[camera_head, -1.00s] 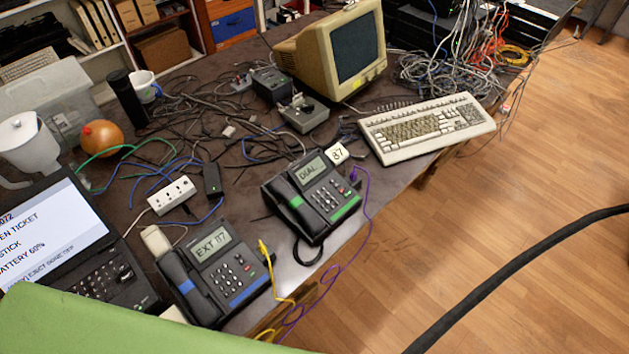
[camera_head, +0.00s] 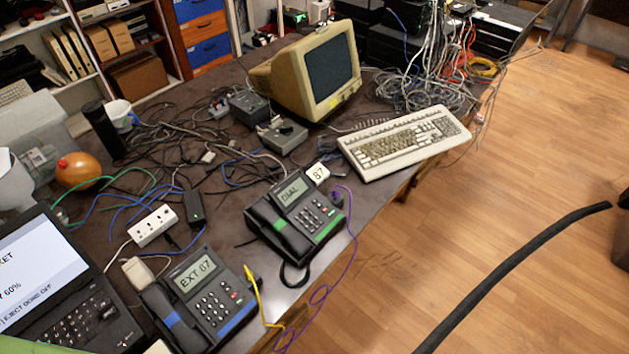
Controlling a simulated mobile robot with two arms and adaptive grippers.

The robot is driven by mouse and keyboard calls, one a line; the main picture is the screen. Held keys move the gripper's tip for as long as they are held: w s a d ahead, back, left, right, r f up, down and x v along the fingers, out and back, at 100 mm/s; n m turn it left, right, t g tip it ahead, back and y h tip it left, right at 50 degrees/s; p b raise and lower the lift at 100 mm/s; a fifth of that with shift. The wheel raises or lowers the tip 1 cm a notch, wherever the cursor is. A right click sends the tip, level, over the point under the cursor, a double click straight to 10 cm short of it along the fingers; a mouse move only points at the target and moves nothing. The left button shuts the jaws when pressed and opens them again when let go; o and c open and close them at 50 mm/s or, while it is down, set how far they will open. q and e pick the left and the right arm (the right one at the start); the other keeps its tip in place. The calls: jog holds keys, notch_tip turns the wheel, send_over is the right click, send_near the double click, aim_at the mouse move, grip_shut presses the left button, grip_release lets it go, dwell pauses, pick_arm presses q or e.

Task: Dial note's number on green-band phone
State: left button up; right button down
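The green-band phone (camera_head: 296,216) sits near the table's right edge, its handset on its left side and its screen reading "DIAL". A small pale note (camera_head: 318,173) marked "87" stands at its upper right corner. Neither of my grippers shows in the view.
A laptop (camera_head: 62,285) is at the lower left, with a white power strip (camera_head: 153,226) beside it. A keyboard (camera_head: 404,142) and a beige monitor (camera_head: 312,72) stand beyond the phones. Loose cables cover much of the table. A thick black cable (camera_head: 515,270) crosses above the wooden floor at right.

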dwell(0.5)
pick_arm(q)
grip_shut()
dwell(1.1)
